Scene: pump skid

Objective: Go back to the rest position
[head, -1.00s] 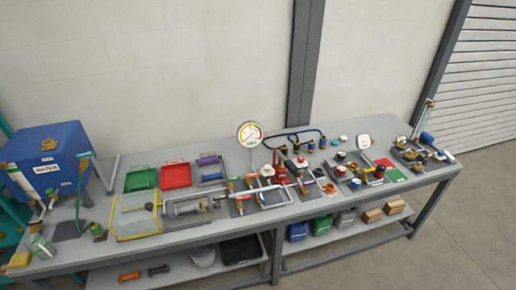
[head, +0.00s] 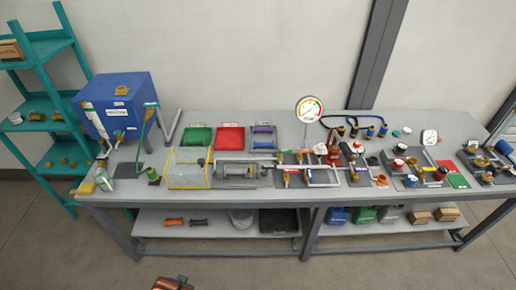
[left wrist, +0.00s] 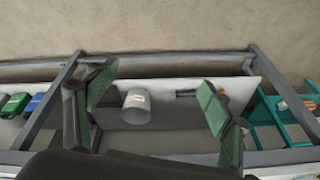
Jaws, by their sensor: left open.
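My left gripper (left wrist: 150,115) shows in the left wrist view with its two green-padded fingers spread wide and nothing between them. Beyond the fingers lie the bench's lower shelf (left wrist: 180,88) and a grey bucket (left wrist: 136,105), apart from the fingers. In the head view a small brown and dark part, possibly of my own arm, shows at the bottom edge; the gripper itself cannot be made out there. My right gripper is in neither view. The workbench (head: 330,200) with the pump skid parts stands in front of me, clear of my arms.
A blue water tank (head: 122,100) stands on the bench's left end, beside a teal shelf rack (head: 45,95). A clear yellow-edged box (head: 188,170), green tray (head: 197,138), red tray (head: 230,138) and pressure gauge (head: 310,109) are on top. The floor in front is free.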

